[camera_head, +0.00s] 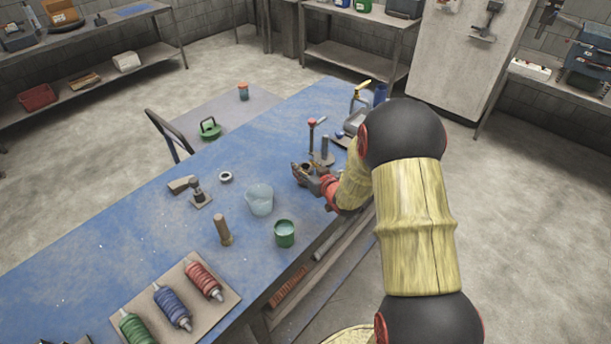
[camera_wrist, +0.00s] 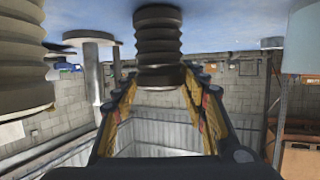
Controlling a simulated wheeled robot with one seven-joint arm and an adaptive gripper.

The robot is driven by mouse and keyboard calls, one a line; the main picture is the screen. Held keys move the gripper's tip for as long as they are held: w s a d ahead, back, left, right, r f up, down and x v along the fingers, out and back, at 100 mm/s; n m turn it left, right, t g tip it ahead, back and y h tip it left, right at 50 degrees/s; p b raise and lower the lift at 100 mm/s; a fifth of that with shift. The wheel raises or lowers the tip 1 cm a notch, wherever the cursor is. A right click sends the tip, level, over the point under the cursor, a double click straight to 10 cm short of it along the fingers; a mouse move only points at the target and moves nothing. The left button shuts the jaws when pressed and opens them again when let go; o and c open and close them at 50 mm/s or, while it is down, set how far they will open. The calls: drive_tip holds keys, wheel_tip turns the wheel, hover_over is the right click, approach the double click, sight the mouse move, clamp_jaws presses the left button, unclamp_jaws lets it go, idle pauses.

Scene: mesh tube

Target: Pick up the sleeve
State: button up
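A dark grey ribbed cylinder, which looks like the sleeve (camera_wrist: 160,45), stands between the far ends of my gripper's fingers in the wrist view. That view appears upside down, with the blue bench top along its upper edge. My gripper (camera_wrist: 160,80) has one finger on each side of the sleeve, very close to it. I cannot tell whether the fingers touch it. In the head view my gripper (camera_head: 308,172) is low over the right part of the blue bench (camera_head: 120,235). There the fingers and wrist hide most of what is between them.
A red-topped post (camera_head: 312,132) and a grey upright cylinder (camera_head: 325,146) stand just behind my gripper. A translucent cup (camera_head: 259,198), a green can (camera_head: 285,233) and a wooden-handled tool (camera_head: 222,228) stand to the left. Coloured spools (camera_head: 204,281) lie on a board at front.

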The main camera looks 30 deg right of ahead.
drive_tip(key=c, duration=0.7)
drive_tip(key=shift+c, duration=0.5)
drive_tip(key=shift+r, duration=0.15)
